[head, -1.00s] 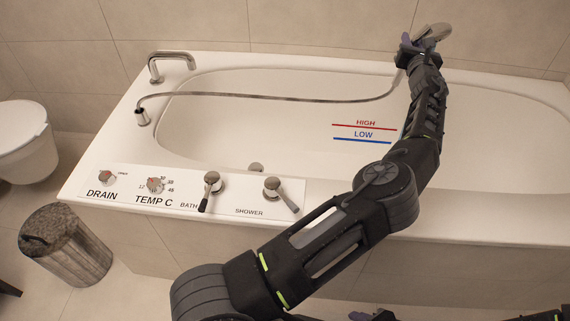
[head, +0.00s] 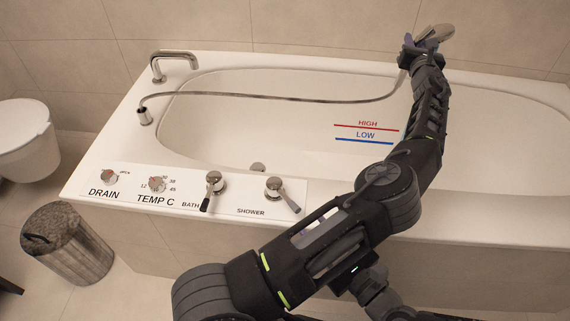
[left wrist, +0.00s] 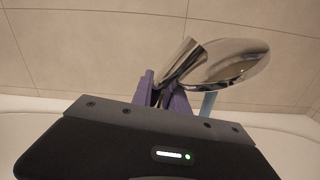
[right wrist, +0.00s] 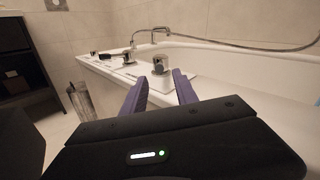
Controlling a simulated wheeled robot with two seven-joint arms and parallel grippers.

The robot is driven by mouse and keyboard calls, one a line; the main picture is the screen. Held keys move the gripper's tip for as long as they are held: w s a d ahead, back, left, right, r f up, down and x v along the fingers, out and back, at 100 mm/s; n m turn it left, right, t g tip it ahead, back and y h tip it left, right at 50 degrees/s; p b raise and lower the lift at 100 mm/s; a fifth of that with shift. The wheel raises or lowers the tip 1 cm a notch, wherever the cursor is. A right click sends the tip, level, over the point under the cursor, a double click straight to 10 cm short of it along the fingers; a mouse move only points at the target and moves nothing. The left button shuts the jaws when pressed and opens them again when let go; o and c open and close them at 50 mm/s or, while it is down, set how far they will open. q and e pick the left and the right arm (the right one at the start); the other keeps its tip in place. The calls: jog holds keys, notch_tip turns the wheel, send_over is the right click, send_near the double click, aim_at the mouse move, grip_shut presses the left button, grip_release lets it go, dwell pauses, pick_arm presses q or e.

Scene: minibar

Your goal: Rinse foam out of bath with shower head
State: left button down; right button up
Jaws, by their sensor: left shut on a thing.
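The hose (head: 270,98) runs back to the tub's left rim. My right gripper (right wrist: 160,82) is open and empty, its fingers pointing towards the shower lever (right wrist: 160,64), which stands beyond them. I cannot make out foam.
The control panel (head: 125,190) on the front rim has drain and temperature knobs, a bath lever (head: 213,184) and the shower lever (head: 280,190). A faucet (head: 170,60) stands at the back left. A bin (head: 68,246) and a toilet (head: 25,140) are at the left.

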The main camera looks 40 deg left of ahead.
aim_at(284, 195)
jog(key=x, duration=1.2)
jog(key=shift+c, duration=0.4)
grip_shut()
jog(key=shift+s+r, duration=0.1)
jog(key=shift+r, duration=0.05)
dwell(0.9)
